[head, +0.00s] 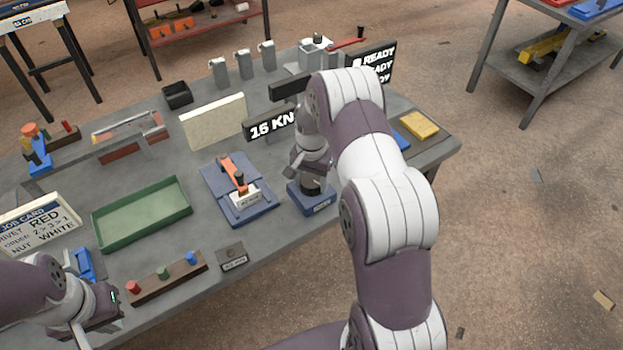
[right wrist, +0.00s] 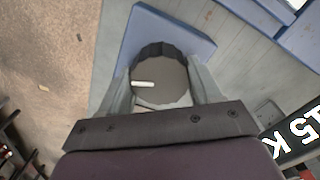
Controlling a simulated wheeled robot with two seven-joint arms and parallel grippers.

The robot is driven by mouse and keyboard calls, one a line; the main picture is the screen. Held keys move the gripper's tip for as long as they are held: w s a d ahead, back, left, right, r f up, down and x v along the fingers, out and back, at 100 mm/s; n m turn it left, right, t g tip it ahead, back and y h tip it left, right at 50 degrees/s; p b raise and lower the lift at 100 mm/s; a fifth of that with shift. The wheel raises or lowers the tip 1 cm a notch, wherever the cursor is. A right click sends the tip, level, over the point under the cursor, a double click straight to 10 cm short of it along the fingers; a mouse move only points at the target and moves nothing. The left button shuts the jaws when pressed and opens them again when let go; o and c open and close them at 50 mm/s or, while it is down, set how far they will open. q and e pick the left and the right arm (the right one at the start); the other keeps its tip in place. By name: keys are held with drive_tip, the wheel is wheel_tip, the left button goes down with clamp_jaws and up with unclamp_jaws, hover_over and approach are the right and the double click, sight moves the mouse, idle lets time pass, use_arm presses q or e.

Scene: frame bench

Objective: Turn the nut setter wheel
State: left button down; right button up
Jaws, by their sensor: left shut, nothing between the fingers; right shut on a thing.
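The nut setter wheel is a dark ribbed knob with a grey top and a white mark; it fills the middle of the right wrist view (right wrist: 160,80). It sits on a blue base (head: 315,207), which also shows in the right wrist view (right wrist: 190,28). My right gripper (head: 312,172) is over the base, its fingers (right wrist: 163,85) on either side of the wheel and shut on it. In the head view the wheel is mostly hidden by my gripper. My left gripper (head: 112,312) is at the lower left, shut and empty, its fingertips hard to make out.
A sign reading 15 KN (head: 270,124) stands behind the wheel. A blue plate with an orange lever (head: 232,170) is to its left. A green tray (head: 140,215), a strip with coloured knobs (head: 168,278) and a job card (head: 38,222) lie further left. A yellow block (head: 419,125) is at right.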

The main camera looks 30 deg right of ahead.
sight(311, 179)
drive_tip(key=shift+w+r, duration=0.2)
drive_tip(key=o, duration=0.8)
drive_tip(key=shift+o, duration=1.1)
drive_tip(key=shift+s, duration=0.15)
drive_tip(key=shift+r, duration=0.3)
wheel_tip(311, 179, up, 9)
drive_tip(key=shift+f+b, duration=0.15)
drive_tip(key=shift+b, duration=0.95)
wheel_tip(311, 179, up, 3)
drive_tip(key=shift+r+p, duration=0.15)
drive_tip(key=shift+p, duration=0.65)
